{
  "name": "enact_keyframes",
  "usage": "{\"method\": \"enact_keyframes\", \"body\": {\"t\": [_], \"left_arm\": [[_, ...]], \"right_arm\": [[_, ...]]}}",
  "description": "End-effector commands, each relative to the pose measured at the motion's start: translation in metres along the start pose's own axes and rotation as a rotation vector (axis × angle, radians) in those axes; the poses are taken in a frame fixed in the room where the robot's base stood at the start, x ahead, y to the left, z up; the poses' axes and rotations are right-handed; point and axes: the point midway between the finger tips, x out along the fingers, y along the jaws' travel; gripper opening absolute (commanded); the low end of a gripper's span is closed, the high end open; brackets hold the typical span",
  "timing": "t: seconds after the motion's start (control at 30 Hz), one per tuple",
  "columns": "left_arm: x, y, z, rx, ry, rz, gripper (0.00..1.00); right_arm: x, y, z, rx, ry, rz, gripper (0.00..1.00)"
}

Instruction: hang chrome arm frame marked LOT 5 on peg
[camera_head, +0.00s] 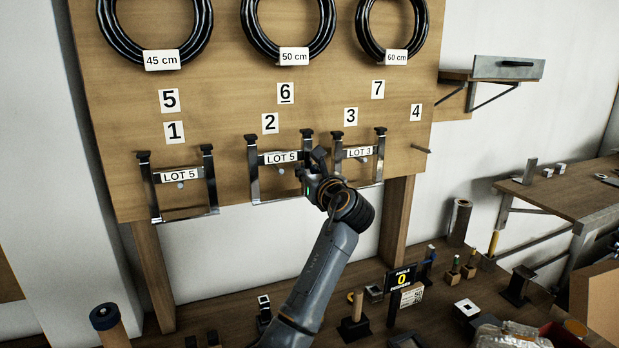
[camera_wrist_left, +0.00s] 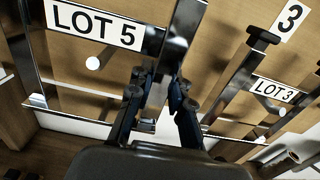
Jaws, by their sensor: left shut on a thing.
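A chrome arm frame marked LOT 5 (camera_head: 254,180) is at the board below the number 2, its peg end (camera_head: 281,171) showing just under the label bar. My left gripper (camera_head: 312,180) is shut on this frame's right upright; the wrist view shows the fingers (camera_wrist_left: 158,105) on both sides of the chrome post (camera_wrist_left: 180,45). I cannot tell whether the frame's weight rests on the peg. Another LOT 5 frame (camera_head: 151,190) hangs below the number 1. A LOT 3 frame (camera_head: 379,160) hangs below the number 3, close right of my gripper. My right gripper is not in view.
The peg (camera_head: 421,149) below the number 4 is bare. Black rings (camera_head: 155,62) hang along the top of the board (camera_head: 235,105). A bench (camera_head: 235,293) below carries tools, blocks and an Angle display (camera_head: 400,279). A wall shelf (camera_head: 455,76) and side table (camera_head: 570,190) stand right.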

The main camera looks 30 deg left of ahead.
Motion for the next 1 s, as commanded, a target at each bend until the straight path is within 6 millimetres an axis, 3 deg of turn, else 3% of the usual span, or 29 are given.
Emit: {"method": "enact_keyframes", "body": {"t": [0.5,1.0], "left_arm": [[0.029,0.000,0.001,0.000,-0.004,0.000,0.00],[0.028,0.000,-0.017,0.001,-0.006,0.000,0.00]], "right_arm": [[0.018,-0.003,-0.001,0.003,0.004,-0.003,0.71],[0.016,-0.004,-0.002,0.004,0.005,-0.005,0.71]]}}
